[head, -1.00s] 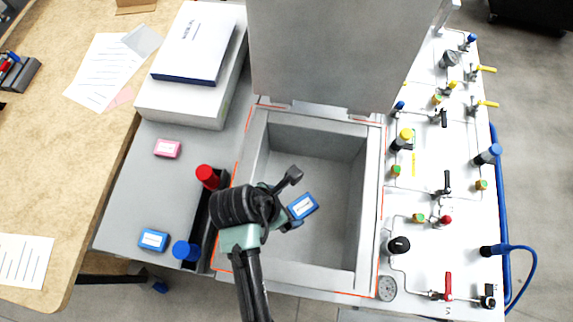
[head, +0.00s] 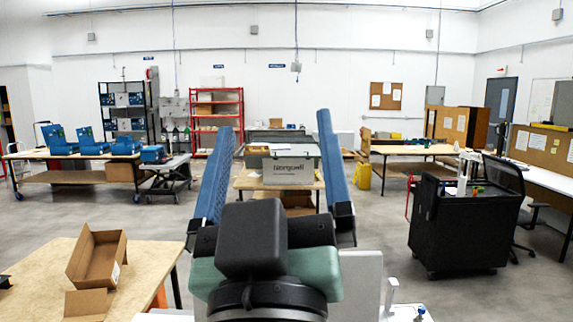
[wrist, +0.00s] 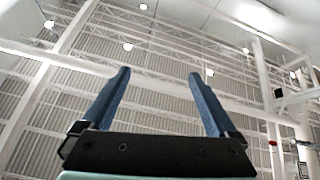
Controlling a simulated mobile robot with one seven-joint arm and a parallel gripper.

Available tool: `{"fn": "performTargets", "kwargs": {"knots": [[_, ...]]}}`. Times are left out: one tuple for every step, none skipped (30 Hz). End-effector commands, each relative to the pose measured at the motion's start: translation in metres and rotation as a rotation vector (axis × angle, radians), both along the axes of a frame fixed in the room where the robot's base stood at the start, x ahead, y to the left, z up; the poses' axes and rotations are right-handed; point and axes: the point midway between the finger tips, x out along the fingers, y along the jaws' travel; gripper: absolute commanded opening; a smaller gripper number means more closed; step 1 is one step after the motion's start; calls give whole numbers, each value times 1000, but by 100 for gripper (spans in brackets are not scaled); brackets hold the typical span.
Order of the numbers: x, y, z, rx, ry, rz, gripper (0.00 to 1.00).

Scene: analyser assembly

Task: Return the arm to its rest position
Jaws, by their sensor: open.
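My gripper (head: 268,165) stands upright in the middle of the head view, its two blue fingers pointing up and spread wide apart. Nothing is between the fingers. In the wrist view my gripper (wrist: 158,90) is also open and empty, with only the ceiling beams and lamps behind it. The arm is raised in front of the head camera and touches nothing that I can see. The grey analyser lid (head: 361,285) shows partly at the lower edge, behind the gripper's right side.
A wooden table (head: 40,268) with an open cardboard box (head: 97,258) is at the lower left. A black cart (head: 466,232) stands to the right. A grey case (head: 291,165) sits on a table farther back. The air around the gripper looks clear.

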Motion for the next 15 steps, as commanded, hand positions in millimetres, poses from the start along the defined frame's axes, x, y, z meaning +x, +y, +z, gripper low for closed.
{"fn": "performTargets", "kwargs": {"knots": [[-18, -5, 24, 57, -81, 34, 94], [-26, -7, 33, 85, -117, 57, 94], [-36, -8, 44, 115, -158, 84, 94], [-41, -9, 49, 132, -179, 99, 94], [-46, -10, 53, 144, -196, 111, 94], [-50, -11, 57, 156, -212, 123, 94], [-52, -11, 59, 162, -219, 128, 94], [-53, -11, 60, 165, -223, 132, 94], [-53, -11, 60, 167, -224, 133, 94], [-53, -11, 60, 167, -224, 134, 94], [-52, -11, 59, 167, -223, 133, 94], [-52, -11, 59, 167, -222, 133, 94], [-52, -11, 59, 166, -221, 132, 94], [-52, -11, 59, 166, -221, 132, 94], [-52, -11, 59, 166, -220, 132, 94]]}}
